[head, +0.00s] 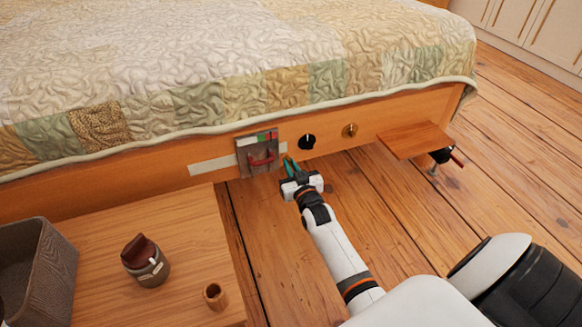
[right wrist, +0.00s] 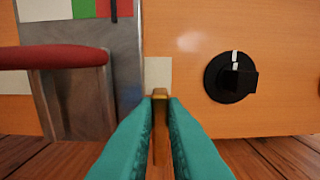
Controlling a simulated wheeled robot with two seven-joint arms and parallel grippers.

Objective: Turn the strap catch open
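A grey metal plate (head: 248,165) with a red handle (head: 263,160) and a green and red marking sits on the wooden bed rail. In the right wrist view the plate (right wrist: 125,65) is at the left, with the handle (right wrist: 52,57) jutting out. My right gripper (head: 289,165) is just right of the plate, its teal fingers close together. In the right wrist view a narrow brass piece (right wrist: 160,94) fills the gap between the fingertips (right wrist: 160,103); it looks held and may be the strap catch. The fingers hide much of it. My left gripper is out of view.
A black knob (head: 307,142) and a brass knob (head: 349,130) are on the rail to the right. A wooden shelf (head: 405,138) juts out farther right. A table (head: 185,235) at lower left holds a jar (head: 146,265), a small cup (head: 214,296) and a basket (head: 62,265).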

